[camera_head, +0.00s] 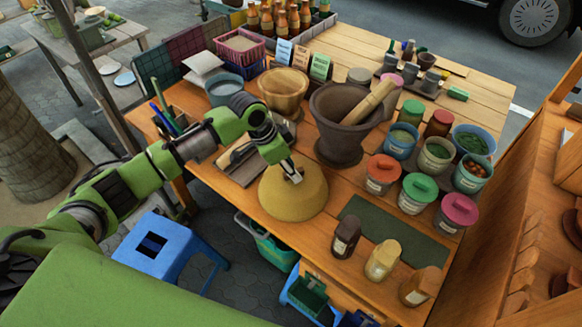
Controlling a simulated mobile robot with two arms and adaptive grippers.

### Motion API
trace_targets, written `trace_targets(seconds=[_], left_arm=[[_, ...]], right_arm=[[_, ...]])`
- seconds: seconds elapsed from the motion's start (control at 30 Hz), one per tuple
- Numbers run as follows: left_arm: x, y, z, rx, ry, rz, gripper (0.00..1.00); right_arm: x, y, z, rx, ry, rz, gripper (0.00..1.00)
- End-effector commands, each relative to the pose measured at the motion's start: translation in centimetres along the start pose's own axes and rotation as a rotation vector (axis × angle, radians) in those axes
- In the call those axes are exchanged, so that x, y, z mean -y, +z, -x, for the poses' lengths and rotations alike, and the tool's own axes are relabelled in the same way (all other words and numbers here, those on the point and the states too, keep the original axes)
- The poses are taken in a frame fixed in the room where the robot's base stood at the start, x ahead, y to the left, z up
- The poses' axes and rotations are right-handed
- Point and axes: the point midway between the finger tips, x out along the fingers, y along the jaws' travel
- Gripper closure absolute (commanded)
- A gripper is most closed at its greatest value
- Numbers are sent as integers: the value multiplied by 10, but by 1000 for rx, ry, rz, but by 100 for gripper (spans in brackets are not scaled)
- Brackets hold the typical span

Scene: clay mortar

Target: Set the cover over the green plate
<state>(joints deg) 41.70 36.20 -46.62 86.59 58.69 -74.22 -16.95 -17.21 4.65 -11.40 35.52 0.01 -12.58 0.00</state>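A yellow-tan domed cover (293,200) is at the front of the wooden table, left of the dark mortar. My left gripper (291,172) comes down on its top, with its fingertips closed at the small knob there. Whether the cover rests on the table or hangs just above it is hard to tell. No round green plate shows; whatever is under the cover is hidden. A flat dark green rectangle (392,232) lies on the table to the right of the cover. My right gripper is out of view.
The stone mortar (340,135) with its pestle stands just behind the cover. A wooden bowl (284,90) is behind on the left. Lidded jars (383,172) crowd the right, and several small jars (346,237) line the front edge. A blue stool (165,245) stands below left.

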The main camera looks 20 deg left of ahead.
Motion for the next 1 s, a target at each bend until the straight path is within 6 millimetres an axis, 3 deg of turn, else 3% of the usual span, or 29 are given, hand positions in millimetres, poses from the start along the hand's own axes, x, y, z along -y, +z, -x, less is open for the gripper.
trace_targets(seconds=[0.17, 0.6, 0.8, 1.0], left_arm=[[1, 0, 15, -2, -2, -1, 68], [1, 0, 101, -1, -3, -1, 68], [1, 0, 119, -1, -2, 0, 68], [-3, 1, 117, 0, 2, -2, 68]], right_arm=[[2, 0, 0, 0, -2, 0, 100], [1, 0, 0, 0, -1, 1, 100], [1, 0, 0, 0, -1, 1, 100], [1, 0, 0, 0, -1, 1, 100]])
